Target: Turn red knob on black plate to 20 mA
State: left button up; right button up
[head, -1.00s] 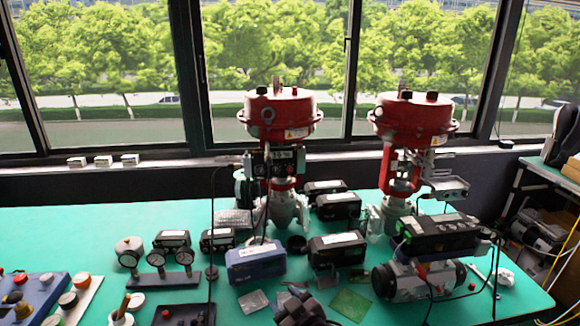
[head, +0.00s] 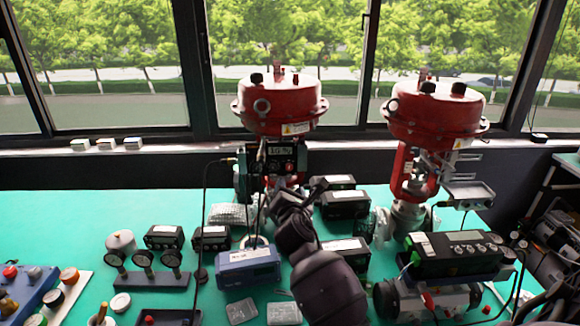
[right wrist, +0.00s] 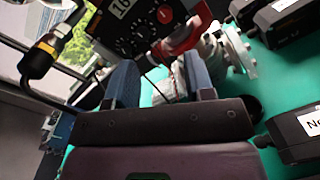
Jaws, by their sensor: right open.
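The black plate (head: 282,157) is mounted on the front of the left red-topped valve. It also shows tilted at the top of the right wrist view (right wrist: 128,38), with a small display reading 10, cut off at the top edge. The red knob (right wrist: 165,15) with a white mark is on that plate, beside black knobs. My right gripper (head: 283,192) reaches up just below the plate in the head view. In the right wrist view its two fingers (right wrist: 158,80) stand apart with nothing held, short of the knob. My left gripper is not in view.
A second red-topped valve (head: 436,112) stands to the right. A blue box (head: 248,265), several black boxes and a gauge stand (head: 150,279) are on the green table (head: 75,225). A black cable (head: 205,210) hangs left of the plate.

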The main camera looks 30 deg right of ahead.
aim_at(289, 168)
jog(key=w+d+n, duration=0.1)
jog(key=w+d, duration=0.1)
jog(key=w, duration=0.1)
jog(key=w+d+n, duration=0.2)
jog(key=w, duration=0.1)
jog(key=w+d+n+b, duration=0.1)
jog(key=w+d, duration=0.1)
jog(key=w, duration=0.1)
dwell(0.5)
grip_shut()
